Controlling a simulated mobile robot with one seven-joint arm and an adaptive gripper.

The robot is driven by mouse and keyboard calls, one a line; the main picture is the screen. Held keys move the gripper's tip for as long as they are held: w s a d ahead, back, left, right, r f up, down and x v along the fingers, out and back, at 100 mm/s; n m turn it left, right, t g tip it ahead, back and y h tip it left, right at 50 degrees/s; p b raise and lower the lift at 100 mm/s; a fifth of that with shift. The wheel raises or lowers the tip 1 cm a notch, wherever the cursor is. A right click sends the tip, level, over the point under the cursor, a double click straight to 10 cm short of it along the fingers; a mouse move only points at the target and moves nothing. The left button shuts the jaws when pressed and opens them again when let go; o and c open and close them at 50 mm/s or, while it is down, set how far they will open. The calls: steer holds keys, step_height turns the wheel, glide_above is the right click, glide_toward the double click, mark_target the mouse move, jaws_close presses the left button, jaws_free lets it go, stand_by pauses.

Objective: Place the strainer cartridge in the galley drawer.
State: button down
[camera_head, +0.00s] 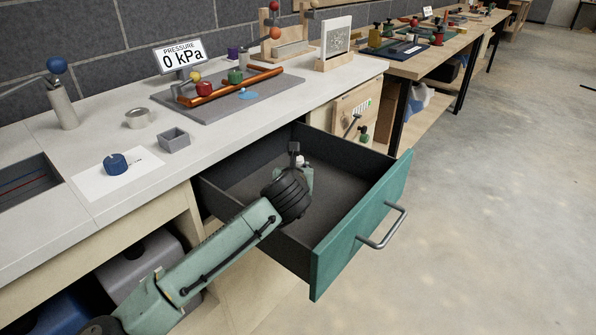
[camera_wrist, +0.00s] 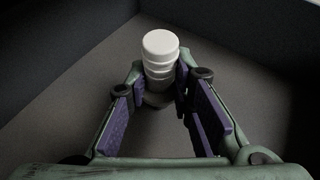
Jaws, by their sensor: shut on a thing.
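The galley drawer (camera_head: 385,210) is pulled open, with a teal front, a bar handle and a dark interior. My gripper (camera_head: 302,170) points into it, over its rear part. In the wrist view my gripper (camera_wrist: 162,88) is shut on a white ribbed cylinder with a flat round top, which looks like the strainer cartridge (camera_wrist: 160,45). It stands between the fingertips with the dark drawer floor (camera_wrist: 80,110) around it. Whether its base touches the floor is hidden. In the head view my wrist hides most of it, and only a small white bit (camera_head: 299,160) shows.
The white countertop (camera_head: 235,125) runs behind the drawer. It holds a blue knob (camera_head: 116,164) on a white sheet, a small grey box (camera_head: 173,139), a metal ring (camera_head: 138,118) and a grey board with an orange pipe (camera_head: 230,87). The drawer's front interior looks clear.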

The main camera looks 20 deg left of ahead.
steer(key=shift+f, duration=0.25)
steer(key=c, duration=1.4)
jaws_free()
steer(key=shift+r, duration=0.1)
steer(key=shift+r, duration=0.2)
steer(key=b+v, duration=0.2)
steer(key=v, duration=1)
